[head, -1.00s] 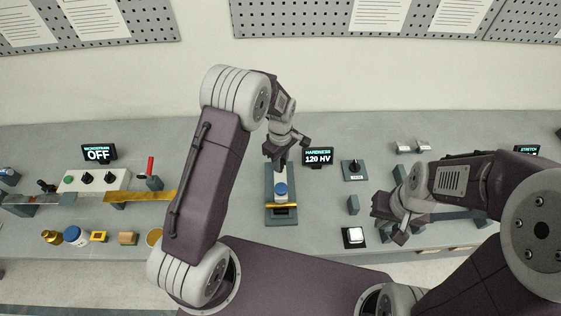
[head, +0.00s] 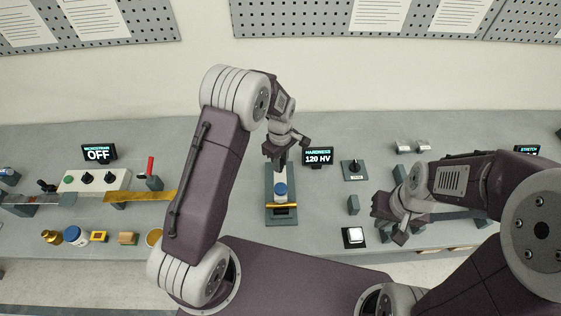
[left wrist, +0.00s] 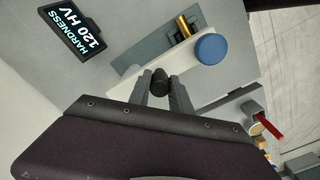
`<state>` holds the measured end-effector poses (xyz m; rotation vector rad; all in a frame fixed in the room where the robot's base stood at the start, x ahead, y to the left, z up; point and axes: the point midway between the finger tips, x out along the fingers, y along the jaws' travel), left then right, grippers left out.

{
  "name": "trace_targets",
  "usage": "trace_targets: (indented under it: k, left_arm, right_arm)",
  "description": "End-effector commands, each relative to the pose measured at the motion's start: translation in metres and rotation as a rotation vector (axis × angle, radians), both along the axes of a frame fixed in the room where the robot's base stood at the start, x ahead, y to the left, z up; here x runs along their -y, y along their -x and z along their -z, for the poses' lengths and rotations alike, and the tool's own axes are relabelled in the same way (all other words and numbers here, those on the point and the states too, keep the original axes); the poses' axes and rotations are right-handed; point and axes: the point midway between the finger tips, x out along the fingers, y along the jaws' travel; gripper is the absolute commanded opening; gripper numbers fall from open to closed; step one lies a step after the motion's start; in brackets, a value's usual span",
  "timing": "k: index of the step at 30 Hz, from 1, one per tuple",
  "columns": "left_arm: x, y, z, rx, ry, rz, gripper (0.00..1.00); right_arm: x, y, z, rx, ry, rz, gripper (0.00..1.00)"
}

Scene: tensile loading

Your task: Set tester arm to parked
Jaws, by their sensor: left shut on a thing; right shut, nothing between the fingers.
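The hardness tester (head: 281,214) stands on the bench at centre, with a grey base, a white arm, a blue round cap (head: 281,188) and a gold bar (head: 283,205). In the left wrist view, the white tester arm (left wrist: 188,82) runs under the blue cap (left wrist: 211,49), and a dark knob (left wrist: 160,80) is at its near end. My left gripper (head: 279,166) is shut on that knob at the tester's far end; its fingers partly hide it. My right gripper (head: 393,232) is shut and empty, well to the right of the tester.
A display (head: 318,157) reading HARDNESS 120 HV stands right of my left gripper. A dial plate (head: 355,170) and a white push button (head: 354,236) lie between tester and right arm. A control box (head: 86,181) and several small parts are at the left.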

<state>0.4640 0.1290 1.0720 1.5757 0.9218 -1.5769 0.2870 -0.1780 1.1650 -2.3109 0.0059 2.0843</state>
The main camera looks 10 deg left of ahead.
Motion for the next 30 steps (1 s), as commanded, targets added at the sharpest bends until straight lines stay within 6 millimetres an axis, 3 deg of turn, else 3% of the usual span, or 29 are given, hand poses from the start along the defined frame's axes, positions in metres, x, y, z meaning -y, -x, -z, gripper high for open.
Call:
trace_targets:
  k: [11, 30]
  left_arm:
    - [-0.017, 0.002, -0.001, 0.004, 0.0, 0.193, 0.0]
    - [-0.068, -0.009, -0.001, 0.005, -0.002, 0.793, 0.0]
  right_arm:
    - [0.0, 0.0, 0.003, 0.0, 0.0, 0.0, 0.0]
    - [0.0, 0.0, 0.007, 0.0, 0.0, 0.0, 0.0]
